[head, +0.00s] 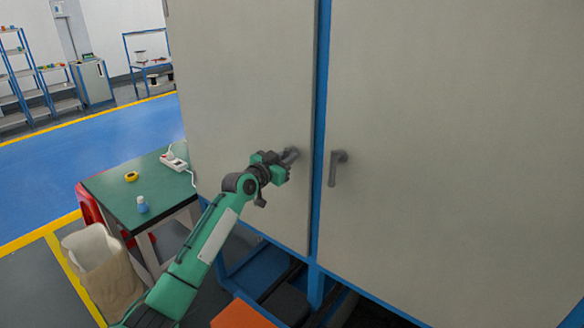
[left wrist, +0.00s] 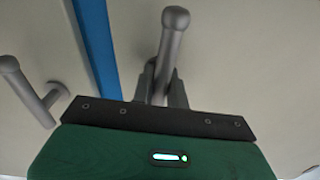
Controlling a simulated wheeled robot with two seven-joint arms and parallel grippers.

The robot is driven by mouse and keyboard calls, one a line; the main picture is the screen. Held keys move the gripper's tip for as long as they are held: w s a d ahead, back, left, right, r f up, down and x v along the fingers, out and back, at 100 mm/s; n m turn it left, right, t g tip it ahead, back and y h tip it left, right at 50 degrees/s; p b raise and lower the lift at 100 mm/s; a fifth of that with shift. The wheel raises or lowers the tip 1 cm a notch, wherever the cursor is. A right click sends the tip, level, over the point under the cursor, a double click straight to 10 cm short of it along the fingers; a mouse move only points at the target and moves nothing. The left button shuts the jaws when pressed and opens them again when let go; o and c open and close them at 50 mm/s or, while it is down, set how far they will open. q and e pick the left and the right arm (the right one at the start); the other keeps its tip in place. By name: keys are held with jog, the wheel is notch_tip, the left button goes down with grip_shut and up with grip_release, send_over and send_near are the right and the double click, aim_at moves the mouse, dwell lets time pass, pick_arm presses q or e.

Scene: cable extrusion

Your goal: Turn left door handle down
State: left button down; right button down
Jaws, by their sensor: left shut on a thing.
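The left door (head: 245,80) of the large grey cabinet is closed against the blue frame. Its handle (head: 291,155) is a grey lever, mostly hidden behind my left gripper in the head view. My left gripper (head: 279,163) is at this handle, its fingers closed around the lever. In the left wrist view the left door handle (left wrist: 174,35) stands between the two fingers (left wrist: 160,92), its rounded end sticking out past them. It leans differently there from the right door handle (left wrist: 25,85). My right gripper is not in view.
The right door handle (head: 333,170) hangs down just across the blue post (head: 319,120). A green table (head: 125,190) with a power strip (head: 173,160), yellow ring and blue bottle stands left of the cabinet. A bin (head: 100,265) and an orange box (head: 238,315) are low in front.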

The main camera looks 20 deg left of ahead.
pick_arm(q)
jog(key=shift+n, duration=0.6)
jog(key=shift+r+n, duration=0.1)
jog(key=shift+n, duration=0.8)
jog(key=n, duration=0.4)
jog(key=shift+p, duration=0.4)
jog(key=shift+n, duration=1.2)
jog(key=shift+n+p, duration=0.4)
jog(key=shift+n, duration=0.2)
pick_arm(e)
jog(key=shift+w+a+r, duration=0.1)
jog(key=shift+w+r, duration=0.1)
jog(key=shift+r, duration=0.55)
pick_arm(q)
jog(key=shift+d, duration=0.1)
jog(key=c, duration=0.9)
grip_release()
jog(key=shift+c, duration=0.2)
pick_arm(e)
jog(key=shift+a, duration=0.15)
